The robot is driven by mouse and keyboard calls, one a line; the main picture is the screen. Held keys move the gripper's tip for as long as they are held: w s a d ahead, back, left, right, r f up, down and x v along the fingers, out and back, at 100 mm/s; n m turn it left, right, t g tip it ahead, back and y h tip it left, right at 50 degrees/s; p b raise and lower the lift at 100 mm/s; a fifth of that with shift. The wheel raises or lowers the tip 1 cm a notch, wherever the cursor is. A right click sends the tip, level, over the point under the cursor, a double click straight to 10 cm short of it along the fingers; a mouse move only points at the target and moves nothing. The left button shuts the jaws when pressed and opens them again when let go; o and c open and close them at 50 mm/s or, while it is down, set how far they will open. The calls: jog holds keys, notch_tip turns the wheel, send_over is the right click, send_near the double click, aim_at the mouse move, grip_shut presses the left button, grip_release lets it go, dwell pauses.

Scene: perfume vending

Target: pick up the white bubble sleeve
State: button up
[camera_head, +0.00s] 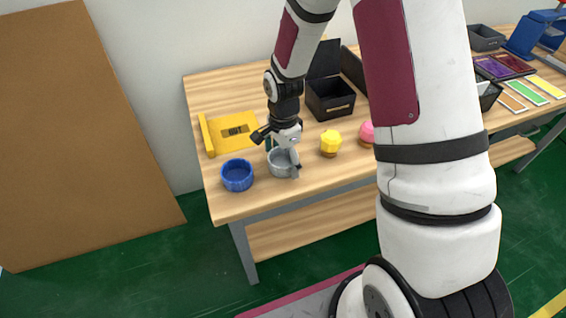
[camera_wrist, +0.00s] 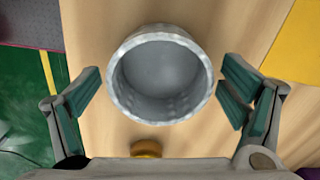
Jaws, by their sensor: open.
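The white bubble sleeve (camera_head: 276,165), a round, open-topped cup with a dimpled wall that looks light grey, stands upright near the table's left front. In the wrist view the sleeve (camera_wrist: 160,78) faces me with its open mouth, and it looks empty. My gripper (camera_head: 280,152) is over the sleeve in the head view. In the wrist view my gripper (camera_wrist: 160,73) is open, with one green-padded finger on each side of the sleeve.
A blue cup (camera_head: 237,176) stands left of the sleeve. A yellow-topped item (camera_head: 330,140) and a pink-topped item (camera_head: 367,132) stand to the right. A yellow tray (camera_head: 222,142) and a black box (camera_head: 330,101) are behind. Bare wooden table (camera_head: 240,208) lies in front.

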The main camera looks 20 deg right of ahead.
jog(key=c, duration=0.9)
jog(key=shift+c, duration=0.2)
